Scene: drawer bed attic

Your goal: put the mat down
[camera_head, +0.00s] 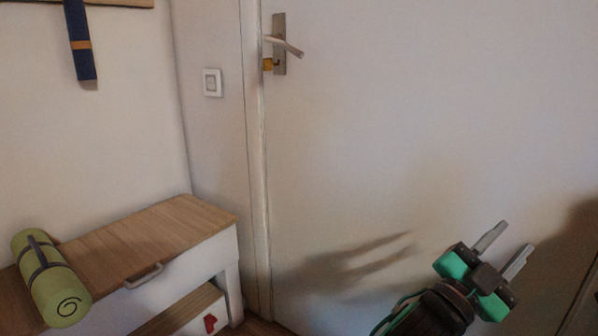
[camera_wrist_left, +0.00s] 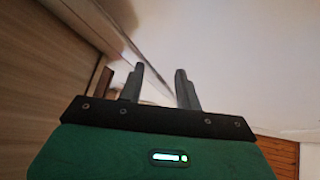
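The green rolled mat (camera_head: 52,279) with dark straps lies on the wooden top of the bench at the lower left of the head view. Its spiral-marked end faces the front edge of the bench. My left gripper (camera_head: 516,237) is at the lower right of the head view, in front of the white door and far from the mat. Its two fingers are apart with nothing between them. The left wrist view also shows these fingers (camera_wrist_left: 159,84) apart and empty. The mat cannot be made out in the wrist view. My right gripper is not in view.
The bench (camera_head: 140,240) has a metal handle (camera_head: 144,276) on its front and an open space below. A white door (camera_head: 420,120) with a lever handle (camera_head: 283,44) fills the middle and right. A light switch (camera_head: 212,83) is on the wall. The bench top right of the mat is clear.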

